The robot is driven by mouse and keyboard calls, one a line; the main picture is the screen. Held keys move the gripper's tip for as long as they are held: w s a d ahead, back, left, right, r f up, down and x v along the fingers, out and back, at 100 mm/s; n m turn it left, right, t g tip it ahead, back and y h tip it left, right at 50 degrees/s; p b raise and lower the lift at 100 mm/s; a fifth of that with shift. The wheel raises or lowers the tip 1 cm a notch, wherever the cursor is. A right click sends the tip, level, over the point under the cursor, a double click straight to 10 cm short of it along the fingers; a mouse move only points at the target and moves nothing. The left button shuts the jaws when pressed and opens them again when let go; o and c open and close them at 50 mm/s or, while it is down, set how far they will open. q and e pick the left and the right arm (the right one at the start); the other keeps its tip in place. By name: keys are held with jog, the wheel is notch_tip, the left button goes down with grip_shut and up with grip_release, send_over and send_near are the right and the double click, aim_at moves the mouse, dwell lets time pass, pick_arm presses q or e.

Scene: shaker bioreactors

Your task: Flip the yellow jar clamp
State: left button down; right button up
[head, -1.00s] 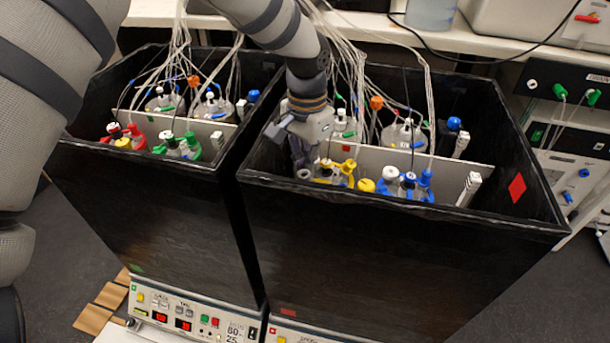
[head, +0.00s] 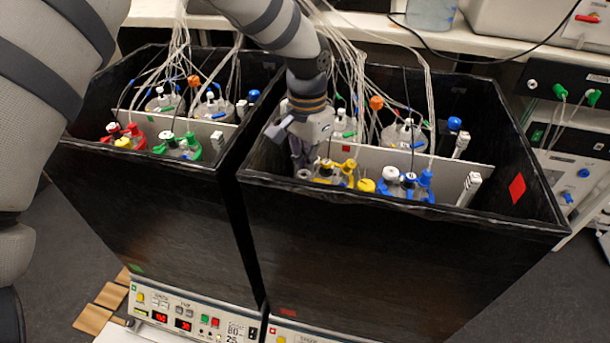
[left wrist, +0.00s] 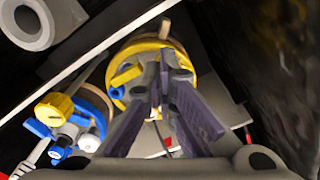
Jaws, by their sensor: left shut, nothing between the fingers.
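The yellow-marked jar (head: 345,173) stands at the near left of the right black box, with yellow clamp parts around its lid. In the left wrist view its yellow ring (left wrist: 191,66) lies behind my fingertips. My left gripper (head: 304,170) reaches down inside the box at the jar's left side. In the left wrist view my left gripper (left wrist: 165,68) is shut and empty, its purple-padded fingers overlapping the jar top. They hide part of the lid and clamp; I cannot tell whether they touch it. My right gripper is not in view.
A blue-marked jar (head: 408,185) stands right of the yellow one; it also shows in the left wrist view (left wrist: 75,118). A light divider (head: 458,172) runs behind them, with more jars and hanging tubes beyond. The box's dark near rim (head: 400,207) is close to the gripper.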

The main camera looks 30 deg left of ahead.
pick_arm(q)
jog(key=shift+f, duration=1.2)
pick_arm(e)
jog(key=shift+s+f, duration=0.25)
pick_arm(q)
jog(key=shift+r+p, duration=0.95)
jog(key=shift+r, duration=2.65)
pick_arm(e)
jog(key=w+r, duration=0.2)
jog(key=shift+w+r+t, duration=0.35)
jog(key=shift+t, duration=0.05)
pick_arm(q)
jog(key=shift+f, duration=0.1)
